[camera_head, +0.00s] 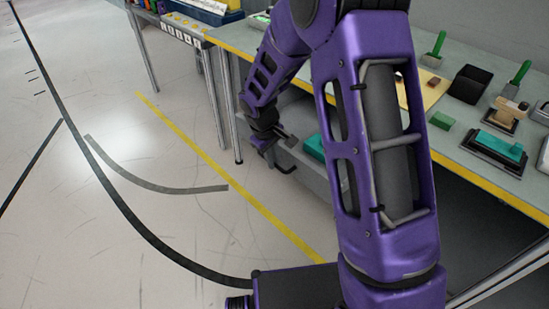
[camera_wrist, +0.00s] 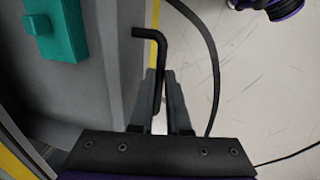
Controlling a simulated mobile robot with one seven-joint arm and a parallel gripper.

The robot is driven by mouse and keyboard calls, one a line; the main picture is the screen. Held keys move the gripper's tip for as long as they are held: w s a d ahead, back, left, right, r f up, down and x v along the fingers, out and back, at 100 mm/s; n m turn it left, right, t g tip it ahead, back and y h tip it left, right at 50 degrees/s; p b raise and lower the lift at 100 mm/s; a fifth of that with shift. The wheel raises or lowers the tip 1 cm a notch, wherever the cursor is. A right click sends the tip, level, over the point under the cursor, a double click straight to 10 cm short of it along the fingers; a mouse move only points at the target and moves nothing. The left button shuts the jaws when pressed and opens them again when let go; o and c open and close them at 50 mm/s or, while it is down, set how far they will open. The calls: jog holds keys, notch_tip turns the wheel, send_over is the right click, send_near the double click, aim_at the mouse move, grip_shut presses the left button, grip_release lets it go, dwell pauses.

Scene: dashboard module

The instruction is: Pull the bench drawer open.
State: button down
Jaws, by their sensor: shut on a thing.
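The bench drawer (camera_head: 305,165) is grey and stands out from under the bench, with a teal block inside. In the wrist view the drawer (camera_wrist: 105,85) fills the left side, and the teal block (camera_wrist: 62,30) lies in it. A black bent bar handle (camera_wrist: 161,50) is at the drawer's outer edge. My gripper (camera_wrist: 161,85) is shut on this handle, one finger on each side of the bar. In the head view my gripper (camera_head: 277,145) is at the drawer's front, small and partly hidden by my arm.
A yellow line (camera_head: 230,200) runs along the floor. The floor left of the bench is clear.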

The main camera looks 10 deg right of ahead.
jog(key=shift+a, duration=0.1)
jog(key=c, duration=0.9)
grip_release()
jog(key=a+r+p, duration=0.1)
jog(key=r, duration=0.4)
jog(key=s+r+p, duration=0.1)
jog(key=r, duration=0.5)
jog(key=s+a+r+p, duration=0.1)
jog(key=r, duration=0.5)
jog(key=shift+s+a+r, duration=0.1)
jog(key=shift+a, duration=0.25)
